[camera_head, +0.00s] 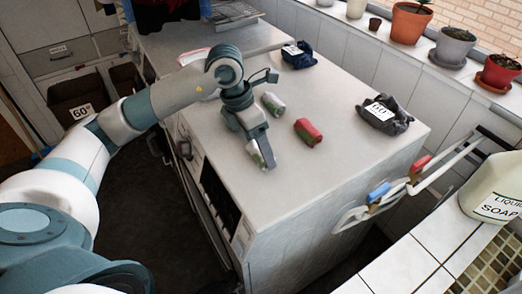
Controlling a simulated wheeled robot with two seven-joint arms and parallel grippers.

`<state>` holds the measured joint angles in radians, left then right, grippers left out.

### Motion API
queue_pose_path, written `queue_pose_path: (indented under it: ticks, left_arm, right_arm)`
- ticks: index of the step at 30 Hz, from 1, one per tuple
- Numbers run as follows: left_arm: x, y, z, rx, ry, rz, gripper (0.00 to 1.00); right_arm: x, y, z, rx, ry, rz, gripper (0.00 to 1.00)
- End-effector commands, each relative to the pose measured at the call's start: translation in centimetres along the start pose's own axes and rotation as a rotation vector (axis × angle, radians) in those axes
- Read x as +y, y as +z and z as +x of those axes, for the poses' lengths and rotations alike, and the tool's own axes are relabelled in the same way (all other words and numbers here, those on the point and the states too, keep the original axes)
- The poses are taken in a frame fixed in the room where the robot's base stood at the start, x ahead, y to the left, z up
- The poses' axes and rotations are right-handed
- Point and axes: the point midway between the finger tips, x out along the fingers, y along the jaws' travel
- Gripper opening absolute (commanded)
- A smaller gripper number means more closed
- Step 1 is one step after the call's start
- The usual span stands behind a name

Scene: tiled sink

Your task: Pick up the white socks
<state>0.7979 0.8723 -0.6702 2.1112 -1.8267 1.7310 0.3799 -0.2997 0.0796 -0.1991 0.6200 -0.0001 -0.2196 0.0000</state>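A rolled white sock bundle with green marks (256,153) lies at the fingertips of my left gripper (262,152), on top of the white machine. The gripper points down and partly covers it. Whether the fingers are closed around it or only beside it, I cannot tell. A second whitish rolled bundle (273,104) lies just behind the gripper, apart from the fingers. A red rolled bundle (308,132) lies to the right, apart from the gripper. My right gripper is not in view.
A dark cloth with a 60 label (378,118) lies at the right of the machine top (330,90). A navy cloth (298,56) lies farther back. A rail with red and blue clips (410,185) stands beside the front right edge. A soap bottle (492,190) is at far right.

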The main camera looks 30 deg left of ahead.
Motion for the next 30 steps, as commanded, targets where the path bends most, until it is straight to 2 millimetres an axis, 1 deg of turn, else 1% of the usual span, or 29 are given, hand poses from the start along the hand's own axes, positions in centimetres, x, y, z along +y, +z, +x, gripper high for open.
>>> queue_pose_path:
  ticks: [5,8,11,16,20,21,23,24,27,30]
  left_arm:
    - [0.0,0.1,-0.3,-0.001,0.001,0.000,0.47]
    - [-0.1,0.3,-0.9,-0.003,0.001,0.001,0.47]
    - [-0.2,0.5,-1.7,-0.004,0.002,0.002,0.47]
    - [-0.5,1.1,-3.8,-0.005,0.003,0.003,0.47]
    - [-3.2,0.1,-5.1,-0.005,0.003,0.009,0.47]
    - [-4.0,0.0,-5.6,-0.005,0.002,0.008,0.47]
    - [-5.2,-0.4,-6.3,-0.005,0.003,0.007,0.47]
    - [-6.0,-0.6,-6.8,-0.006,0.003,0.007,0.47]
    - [-7.9,-1.2,-7.9,-0.005,0.003,0.008,0.47]
    - [-9.5,-1.7,-8.8,-0.004,0.003,0.006,0.47]
  right_arm:
    - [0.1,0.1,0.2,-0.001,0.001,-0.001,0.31]
    - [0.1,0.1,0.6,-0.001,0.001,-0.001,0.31]
    - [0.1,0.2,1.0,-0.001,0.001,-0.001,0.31]
    - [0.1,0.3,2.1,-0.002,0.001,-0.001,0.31]
    - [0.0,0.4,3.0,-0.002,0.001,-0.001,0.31]
    - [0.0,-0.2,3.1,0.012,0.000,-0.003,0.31]
    - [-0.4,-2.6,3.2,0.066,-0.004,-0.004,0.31]
    - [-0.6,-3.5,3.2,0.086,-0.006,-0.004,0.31]
    - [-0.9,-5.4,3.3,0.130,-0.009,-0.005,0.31]
    - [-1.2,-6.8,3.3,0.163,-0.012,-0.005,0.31]
